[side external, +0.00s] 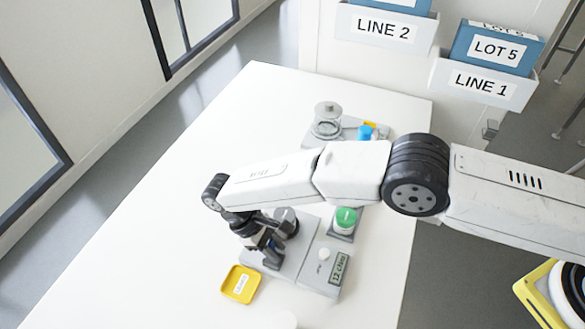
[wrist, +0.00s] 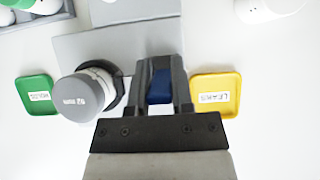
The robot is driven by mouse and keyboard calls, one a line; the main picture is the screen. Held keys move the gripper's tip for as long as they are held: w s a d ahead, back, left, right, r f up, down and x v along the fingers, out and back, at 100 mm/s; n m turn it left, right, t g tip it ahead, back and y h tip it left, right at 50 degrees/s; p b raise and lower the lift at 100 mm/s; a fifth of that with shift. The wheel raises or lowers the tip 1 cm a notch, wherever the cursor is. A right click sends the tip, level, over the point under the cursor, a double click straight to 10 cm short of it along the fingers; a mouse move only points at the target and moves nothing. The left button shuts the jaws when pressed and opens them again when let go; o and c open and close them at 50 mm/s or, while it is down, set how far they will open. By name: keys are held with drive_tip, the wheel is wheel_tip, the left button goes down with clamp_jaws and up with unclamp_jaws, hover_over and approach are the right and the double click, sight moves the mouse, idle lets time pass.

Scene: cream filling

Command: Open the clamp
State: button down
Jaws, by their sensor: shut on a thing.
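My gripper (side external: 262,240) is low over the grey station (side external: 310,262) in the side view, partly hidden behind its own wrist. In the wrist view my gripper (wrist: 160,68) is shut on a dark blue part (wrist: 159,88), which looks like the clamp's handle. Beside it on the left, a grey-capped cylinder (wrist: 82,98) sits in a dark ring (wrist: 116,76) that appears to be part of the clamp. Whether the clamp is open or closed cannot be told.
A yellow tray labelled LEAKS (wrist: 216,95) lies right of the fingers, a green tray (wrist: 36,96) at far left. In the side view, a green-topped item (side external: 344,220) and a display (side external: 339,268) are close by. The table's left side is clear.

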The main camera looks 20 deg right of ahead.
sight(269, 244)
drive_tip(key=shift+g+h, duration=0.3)
idle(0.5)
drive_tip(key=c, duration=0.5)
unclamp_jaws()
drive_tip(key=shift+w+a+r, duration=0.2)
drive_tip(key=shift+v, duration=1.2)
wheel_tip(269, 244, up, 7)
idle(0.4)
